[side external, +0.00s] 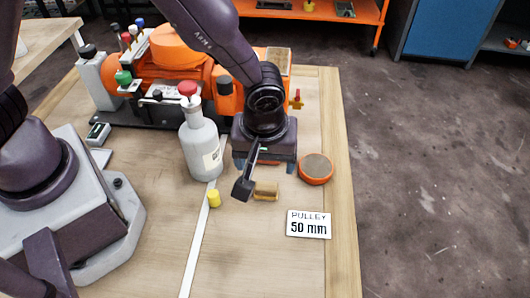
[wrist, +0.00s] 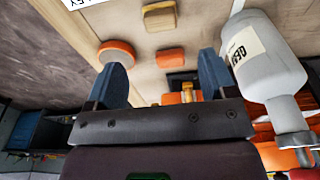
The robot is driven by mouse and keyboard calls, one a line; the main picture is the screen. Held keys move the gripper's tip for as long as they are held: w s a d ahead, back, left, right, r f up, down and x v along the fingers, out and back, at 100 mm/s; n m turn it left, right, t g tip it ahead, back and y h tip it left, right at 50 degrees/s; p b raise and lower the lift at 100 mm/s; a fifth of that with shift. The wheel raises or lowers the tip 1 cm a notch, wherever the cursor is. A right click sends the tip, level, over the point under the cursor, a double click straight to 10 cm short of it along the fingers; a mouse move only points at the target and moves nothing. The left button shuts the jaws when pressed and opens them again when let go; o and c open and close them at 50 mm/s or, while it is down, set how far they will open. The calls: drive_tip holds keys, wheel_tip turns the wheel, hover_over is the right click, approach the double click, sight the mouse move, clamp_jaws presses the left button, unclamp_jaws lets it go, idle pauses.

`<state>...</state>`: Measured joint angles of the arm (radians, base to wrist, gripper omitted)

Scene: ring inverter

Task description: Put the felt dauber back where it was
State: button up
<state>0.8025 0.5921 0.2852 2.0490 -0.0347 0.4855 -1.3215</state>
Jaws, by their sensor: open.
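No piece is marked as the felt dauber, and I cannot tell for sure which it is. My gripper (side external: 264,166) is open and empty, pointing down above the table.
A grey-white labelled bottle (side external: 201,145) stands close left of my gripper. An orange machine (side external: 180,60) stands behind. The front of the table is mostly clear.

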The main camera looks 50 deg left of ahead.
drive_tip(key=shift+s+r, duration=0.1)
drive_tip(key=shift+r, duration=0.65)
drive_tip(key=s+a+r+m+t+h, duration=0.1)
drive_tip(key=s+a+r+m, duration=0.2)
drive_tip(key=a+r, duration=0.45)
drive_tip(key=s+a+r+m+t+h, duration=0.1)
drive_tip(key=s+a+r+m, duration=0.3)
drive_tip(key=r, duration=0.7)
drive_tip(key=s+a+r+m+t, duration=0.2)
drive_tip(key=s+a+r, duration=0.2)
drive_tip(key=s+a, duration=0.1)
drive_tip(key=shift+s+a+y, duration=0.2)
drive_tip(key=shift+a+y, duration=0.2)
